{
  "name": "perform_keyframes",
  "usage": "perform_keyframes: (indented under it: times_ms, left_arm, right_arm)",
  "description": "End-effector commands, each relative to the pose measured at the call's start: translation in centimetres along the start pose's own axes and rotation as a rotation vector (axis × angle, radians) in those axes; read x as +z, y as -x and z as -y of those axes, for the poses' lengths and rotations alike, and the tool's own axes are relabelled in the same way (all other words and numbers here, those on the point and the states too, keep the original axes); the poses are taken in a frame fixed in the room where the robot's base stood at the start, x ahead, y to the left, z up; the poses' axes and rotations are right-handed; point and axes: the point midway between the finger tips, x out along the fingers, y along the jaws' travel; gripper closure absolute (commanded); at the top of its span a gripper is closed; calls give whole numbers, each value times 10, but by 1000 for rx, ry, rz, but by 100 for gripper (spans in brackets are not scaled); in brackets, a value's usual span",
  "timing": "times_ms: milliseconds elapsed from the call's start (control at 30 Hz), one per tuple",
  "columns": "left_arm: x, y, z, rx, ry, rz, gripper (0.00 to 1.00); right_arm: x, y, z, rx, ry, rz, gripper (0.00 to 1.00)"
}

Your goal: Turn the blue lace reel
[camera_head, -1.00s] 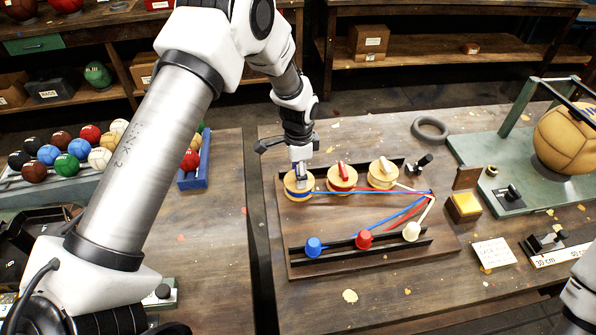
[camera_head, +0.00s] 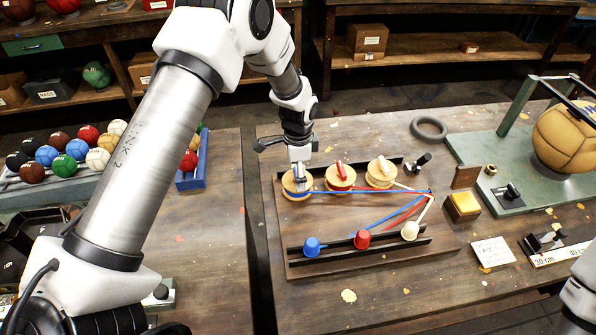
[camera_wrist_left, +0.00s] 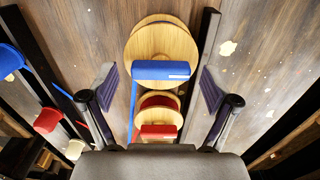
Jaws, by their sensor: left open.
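The blue lace reel (camera_head: 297,188) is the leftmost of three wooden reels on a dark board. In the left wrist view its wooden disc (camera_wrist_left: 160,40) carries a blue bar handle (camera_wrist_left: 160,70). My left gripper (camera_head: 299,178) points down over this reel and partly hides it in the head view. Its fingers are open in the left wrist view (camera_wrist_left: 158,82), one on each side of the blue handle, with a gap to each end. Blue lace runs right from the reel to the guide, then back to a blue cap (camera_head: 312,247). My right gripper is out of view.
The red-handled reel (camera_head: 341,180) and the pale-handled reel (camera_head: 381,174) stand close by to the right. A red cap (camera_head: 362,239) and a white cap (camera_head: 410,230) sit in the front rail. A black ring (camera_head: 428,127) lies behind. Bare table lies in front of the board.

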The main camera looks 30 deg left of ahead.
Motion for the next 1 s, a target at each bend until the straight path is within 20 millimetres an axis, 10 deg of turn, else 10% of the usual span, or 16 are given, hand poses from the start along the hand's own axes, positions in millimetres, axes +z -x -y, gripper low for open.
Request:
perform_keyframes:
  times_ms: [600,1000]
  left_arm:
    - [-2,110,0,-1,-1,0,12]
    - [-2,120,0,0,-1,1,12]
  right_arm:
    - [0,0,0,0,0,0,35]
    - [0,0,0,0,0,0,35]
